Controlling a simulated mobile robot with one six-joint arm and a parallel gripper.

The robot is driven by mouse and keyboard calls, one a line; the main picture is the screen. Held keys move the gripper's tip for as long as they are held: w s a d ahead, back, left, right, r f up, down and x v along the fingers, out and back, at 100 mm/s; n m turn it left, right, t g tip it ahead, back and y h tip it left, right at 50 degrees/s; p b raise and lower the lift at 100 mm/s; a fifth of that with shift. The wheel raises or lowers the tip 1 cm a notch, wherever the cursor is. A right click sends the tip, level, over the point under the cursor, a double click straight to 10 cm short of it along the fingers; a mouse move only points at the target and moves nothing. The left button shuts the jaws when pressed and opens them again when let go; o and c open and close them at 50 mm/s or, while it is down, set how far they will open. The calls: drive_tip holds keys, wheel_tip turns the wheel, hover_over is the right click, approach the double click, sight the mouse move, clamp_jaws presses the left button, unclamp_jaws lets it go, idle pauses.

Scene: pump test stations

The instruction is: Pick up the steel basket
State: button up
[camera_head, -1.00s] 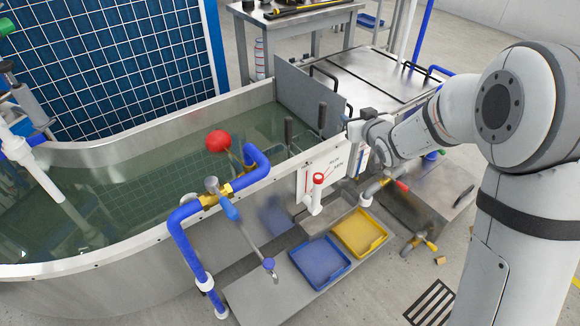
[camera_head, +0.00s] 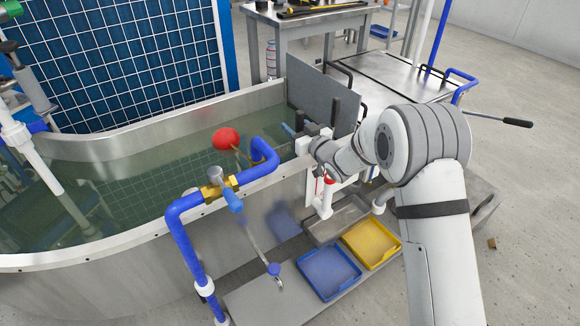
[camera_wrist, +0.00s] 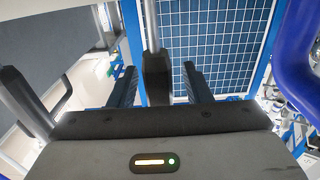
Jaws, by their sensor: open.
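The basket's body cannot be made out clearly in the head view; the tank water and my arm cover that area. A black upright handle (camera_wrist: 156,75) on a steel rod, likely the basket's, stands between my fingers in the wrist view. My gripper (camera_wrist: 160,88) is open, with one dark finger on each side of the handle and gaps still showing. In the head view my gripper (camera_head: 292,130) is over the tank's right end, beside the rim. A second black handle (camera_wrist: 22,95) stands at the left of the wrist view.
The steel tank (camera_head: 120,245) has a blue pipe (camera_head: 185,235) and a red ball (camera_head: 225,138) near its front rim. A grey panel (camera_head: 312,92) stands at its right end. Blue (camera_head: 328,272) and yellow (camera_head: 371,243) trays lie below on a low shelf.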

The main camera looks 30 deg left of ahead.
drive_tip(key=shift+w+a, duration=0.15)
drive_tip(key=shift+a, duration=0.2)
drive_tip(key=shift+c, duration=0.4)
clamp_jaws()
